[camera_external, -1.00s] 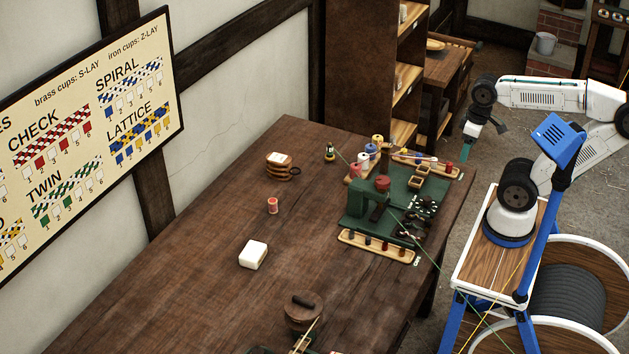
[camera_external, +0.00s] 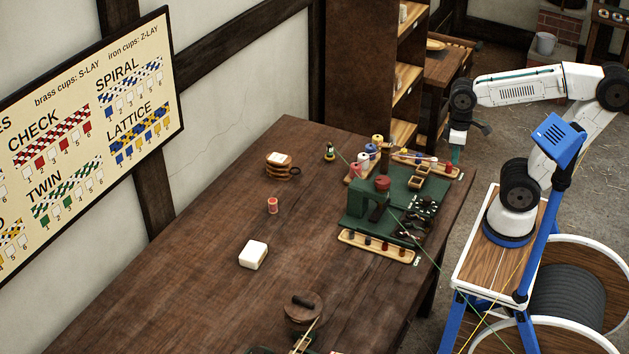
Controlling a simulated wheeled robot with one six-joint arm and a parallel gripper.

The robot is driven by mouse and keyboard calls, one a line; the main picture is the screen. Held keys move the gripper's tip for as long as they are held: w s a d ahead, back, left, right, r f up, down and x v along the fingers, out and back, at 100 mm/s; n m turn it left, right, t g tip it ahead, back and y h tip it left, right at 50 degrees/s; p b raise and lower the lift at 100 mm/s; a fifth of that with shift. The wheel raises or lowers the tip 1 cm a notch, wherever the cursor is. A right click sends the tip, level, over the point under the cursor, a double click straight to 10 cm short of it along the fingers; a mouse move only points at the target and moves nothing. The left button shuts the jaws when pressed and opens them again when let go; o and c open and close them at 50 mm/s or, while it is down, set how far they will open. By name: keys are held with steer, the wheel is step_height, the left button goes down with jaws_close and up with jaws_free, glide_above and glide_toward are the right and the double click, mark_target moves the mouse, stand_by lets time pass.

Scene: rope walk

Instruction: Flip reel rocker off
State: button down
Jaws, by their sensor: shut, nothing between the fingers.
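A green machine (camera_external: 368,208) stands at the right end of the dark wooden table, with a red knob-like top (camera_external: 382,183). Small dark and white fittings (camera_external: 420,207) sit on its right part; I cannot tell which of them is the reel rocker or how it is set. My gripper (camera_external: 456,156) points down, shut and empty, by the table's far right edge, close to the right end of the back wooden rack. It is up and right of the green machine in the picture and appears apart from it.
A green line runs from the machine toward my base. The table's left part is clear.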

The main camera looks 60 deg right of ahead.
steer(key=w+a+n+g, duration=0.15)
steer(key=w+a, duration=0.45)
steer(key=a, duration=0.6)
steer(key=w+a+n, duration=0.2)
steer(key=w+a, duration=0.5)
steer(key=a, duration=0.6)
steer(key=s+a+f+m, duration=0.1)
steer(key=a+f, duration=0.3)
steer(key=a, duration=0.8)
steer(key=s+a+f+m, duration=0.1)
steer(key=s+a+f, duration=0.15)
steer(key=a, duration=0.95)
steer(key=s+a+f+m, duration=0.1)
steer(key=a+f, duration=0.3)
steer(key=a, duration=0.8)
steer(key=a+r+m, duration=0.1)
steer(key=w+a+r+m+g, duration=0.1)
steer(key=r, duration=0.1)
steer(key=shift+w+a+r+m, duration=0.1)
steer(key=shift+a+r+m, duration=0.2)
steer(key=shift+a+m, duration=0.05)
steer(key=x, duration=1.4)
steer(key=shift+w, duration=0.1)
steer(key=shift+f, duration=0.1)
